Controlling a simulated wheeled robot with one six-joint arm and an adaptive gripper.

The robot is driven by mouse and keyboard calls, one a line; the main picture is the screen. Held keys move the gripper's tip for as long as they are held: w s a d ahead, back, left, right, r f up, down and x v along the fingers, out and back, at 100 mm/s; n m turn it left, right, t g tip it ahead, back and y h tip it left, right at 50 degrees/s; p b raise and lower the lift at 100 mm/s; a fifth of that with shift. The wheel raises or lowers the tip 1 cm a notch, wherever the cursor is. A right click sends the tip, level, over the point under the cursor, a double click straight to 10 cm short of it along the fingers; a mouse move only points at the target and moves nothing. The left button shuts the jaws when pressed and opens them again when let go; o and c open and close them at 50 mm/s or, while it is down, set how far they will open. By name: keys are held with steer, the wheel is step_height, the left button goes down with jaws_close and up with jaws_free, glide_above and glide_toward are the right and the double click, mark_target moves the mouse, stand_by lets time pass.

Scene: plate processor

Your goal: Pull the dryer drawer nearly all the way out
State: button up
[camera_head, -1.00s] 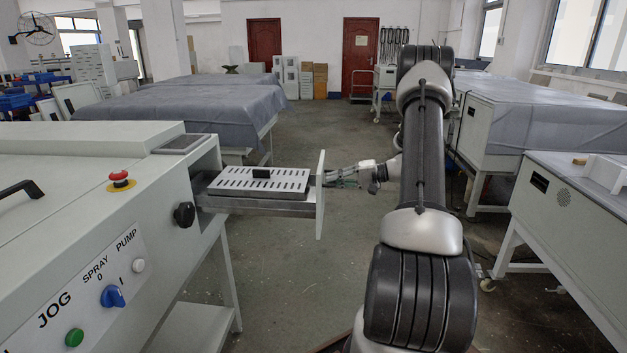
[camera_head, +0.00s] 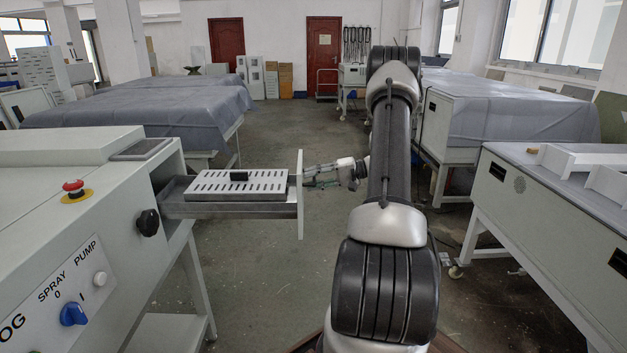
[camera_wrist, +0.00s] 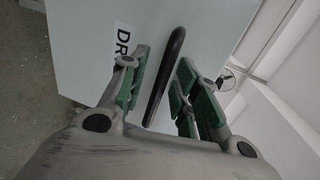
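The dryer drawer (camera_head: 173,208) sticks out to the right from the side of the pale processor, carrying a white slotted tray plate (camera_head: 215,186) with a small black block on it. Its upright front panel (camera_head: 300,195) stands well clear of the machine. My gripper (camera_head: 308,176) is at the outer face of this panel. In the wrist view, the black handle (camera_wrist: 167,72) runs between the two green-padded fingers of my gripper (camera_wrist: 163,62), which are drawn in around it. The panel (camera_wrist: 85,50) carries partly hidden lettering. The exact finger contact is hard to see.
The processor body (camera_head: 60,225) has a red stop button (camera_head: 74,188), a black knob (camera_head: 148,222) and a control panel. A grey-white bench (camera_head: 560,220) stands on the right. Covered tables (camera_head: 150,115) stand behind. The floor between is clear.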

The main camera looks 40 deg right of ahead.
steer(key=v, duration=1.2)
stand_by(0.5)
